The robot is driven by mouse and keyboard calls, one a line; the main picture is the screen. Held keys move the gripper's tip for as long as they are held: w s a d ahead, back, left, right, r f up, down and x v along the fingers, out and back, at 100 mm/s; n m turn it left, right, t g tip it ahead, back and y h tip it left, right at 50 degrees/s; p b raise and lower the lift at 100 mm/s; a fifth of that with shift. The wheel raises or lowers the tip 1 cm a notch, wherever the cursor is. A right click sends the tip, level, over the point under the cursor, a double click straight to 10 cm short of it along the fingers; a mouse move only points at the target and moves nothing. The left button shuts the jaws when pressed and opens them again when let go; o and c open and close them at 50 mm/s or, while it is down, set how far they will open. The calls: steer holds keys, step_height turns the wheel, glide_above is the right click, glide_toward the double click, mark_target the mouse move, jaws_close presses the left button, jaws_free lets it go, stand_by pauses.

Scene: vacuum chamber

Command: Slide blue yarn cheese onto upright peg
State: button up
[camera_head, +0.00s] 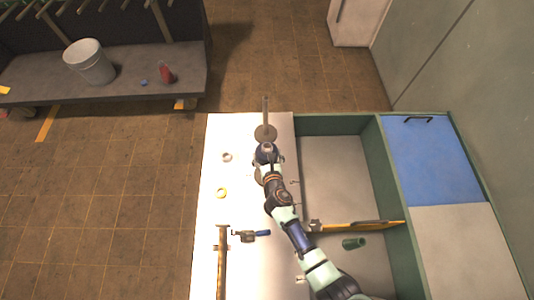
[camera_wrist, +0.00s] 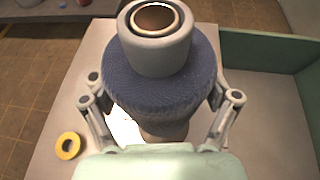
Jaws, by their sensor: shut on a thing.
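In the wrist view the blue yarn cheese (camera_wrist: 160,82) is a thick, ribbed roll, with a grey core tube (camera_wrist: 155,45) standing out of it. My gripper (camera_wrist: 162,98) is shut on the roll, one finger on each side; the contact points are partly hidden. In the head view the upright peg (camera_head: 265,110) rises from a round brown base (camera_head: 265,133) at the far end of the pale worktop. My arm's end is just in front of this base. It mostly hides the roll there, so I cannot tell the gap to the peg.
A yellow ring (camera_head: 221,193) and a pale ring (camera_head: 227,157) lie left of my arm. A blue-handled tool (camera_head: 262,233) and a long wooden bar (camera_head: 222,265) lie nearer.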

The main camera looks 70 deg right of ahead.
steer(key=shift+f+b, duration=0.65)
steer(key=shift+f, duration=0.25)
steer(key=shift+f+b, duration=2.2)
steer(key=shift+f, duration=0.3)
steer(key=shift+f, duration=0.1)
steer(key=shift+f+b, duration=1.35)
steer(key=shift+f, duration=0.15)
steer(key=o, duration=1.2)
steer(key=shift+r, duration=0.1)
steer(key=v, duration=1.2)
